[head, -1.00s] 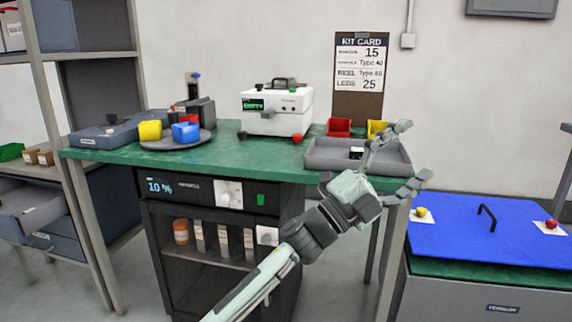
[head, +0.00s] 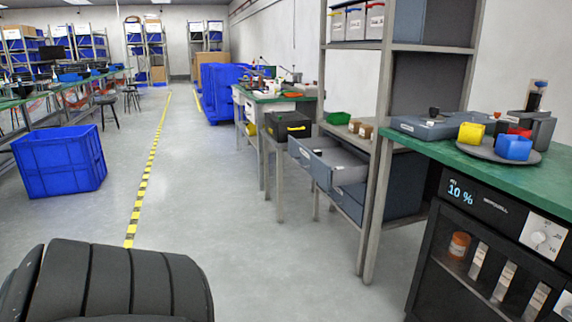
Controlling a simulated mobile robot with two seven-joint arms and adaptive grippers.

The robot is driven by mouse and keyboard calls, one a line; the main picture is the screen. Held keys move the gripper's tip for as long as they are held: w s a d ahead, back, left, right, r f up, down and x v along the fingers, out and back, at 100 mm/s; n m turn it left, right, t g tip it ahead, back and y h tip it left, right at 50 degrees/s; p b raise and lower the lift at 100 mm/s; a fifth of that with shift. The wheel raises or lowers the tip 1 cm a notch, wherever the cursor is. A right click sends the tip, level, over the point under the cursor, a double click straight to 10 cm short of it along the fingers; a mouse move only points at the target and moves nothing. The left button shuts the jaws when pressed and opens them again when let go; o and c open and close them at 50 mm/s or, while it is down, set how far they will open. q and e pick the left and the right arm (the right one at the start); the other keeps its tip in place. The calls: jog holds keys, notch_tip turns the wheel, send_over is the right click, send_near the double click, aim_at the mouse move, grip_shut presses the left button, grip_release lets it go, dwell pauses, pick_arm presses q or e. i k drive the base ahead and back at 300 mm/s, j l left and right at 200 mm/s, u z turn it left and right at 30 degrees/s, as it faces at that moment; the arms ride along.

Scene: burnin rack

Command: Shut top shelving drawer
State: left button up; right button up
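The top shelving drawer (head: 318,166) is a grey drawer in the shelving unit (head: 382,150), right of centre in the head view. It is pulled out to the left, and a small dark and white item lies inside it. A grey-blue drawer front (head: 350,205) sits below it, close to the frame. Neither gripper shows in the head view now. A dark ribbed part of my own body fills the lower left corner.
A green workbench (head: 440,150) with a dry cabinet (head: 490,235) stands at the right. A blue crate (head: 60,162) is on the floor at the left. A black case (head: 288,124) stands behind the drawer. The floor (head: 230,230) before the drawer is clear.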

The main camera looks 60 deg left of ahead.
aim_at(335, 153)
jog(key=u, duration=1.8)
jog(key=i+l+u, duration=0.1)
jog(key=l+u, duration=0.15)
jog(key=l, duration=0.2)
jog(key=l+u, duration=0.3)
jog(key=l, duration=0.15)
jog(key=i, duration=0.05)
